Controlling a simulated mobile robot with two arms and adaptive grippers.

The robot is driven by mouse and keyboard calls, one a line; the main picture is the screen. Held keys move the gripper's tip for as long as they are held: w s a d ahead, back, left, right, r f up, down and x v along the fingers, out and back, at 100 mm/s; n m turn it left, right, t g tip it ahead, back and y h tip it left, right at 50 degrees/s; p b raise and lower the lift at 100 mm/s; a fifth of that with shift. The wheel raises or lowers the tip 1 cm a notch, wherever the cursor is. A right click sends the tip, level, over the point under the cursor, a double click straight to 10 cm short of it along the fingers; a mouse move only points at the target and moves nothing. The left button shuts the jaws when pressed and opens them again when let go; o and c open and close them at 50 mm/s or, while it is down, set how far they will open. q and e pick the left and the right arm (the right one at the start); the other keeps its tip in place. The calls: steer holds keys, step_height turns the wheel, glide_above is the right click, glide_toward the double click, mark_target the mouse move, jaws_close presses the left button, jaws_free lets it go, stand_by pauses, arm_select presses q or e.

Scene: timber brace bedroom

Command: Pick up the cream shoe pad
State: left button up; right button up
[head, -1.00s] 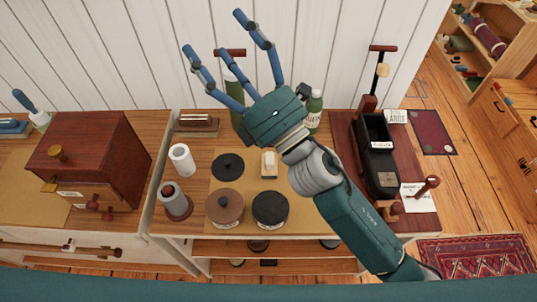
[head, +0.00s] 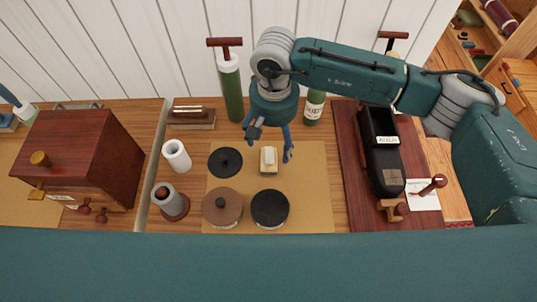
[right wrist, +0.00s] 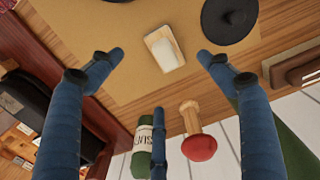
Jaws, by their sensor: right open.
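The cream shoe pad (head: 268,160) is a small pale block with a darker base, lying on the tan mat (head: 305,200) on the bench. In the right wrist view the pad (right wrist: 165,48) shows clear between my fingers. My right gripper (head: 268,145) points down over the back of the mat, its blue fingers spread, just behind and above the pad. In the right wrist view the gripper (right wrist: 161,60) is open and empty, and appears apart from the pad. My left gripper is not in view.
Around the pad are a black lid (head: 225,162), a brown tin (head: 222,207) and a black tin (head: 270,208). A green cylinder with a red handle (head: 231,85) and a green bottle (head: 313,106) stand behind. A black tray (head: 383,160) is right; the mat's right side is clear.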

mark_target(273, 153)
step_height(273, 153, down, 4)
steer(key=shift+s+r+p, duration=0.1)
steer(key=shift+p, duration=0.35)
step_height(273, 153, down, 5)
steer(key=p, duration=0.3)
steer(key=shift+r, duration=0.15)
steer(key=shift+f, duration=0.5)
steer(key=shift+c, duration=0.3)
steer(key=c, duration=1.2)
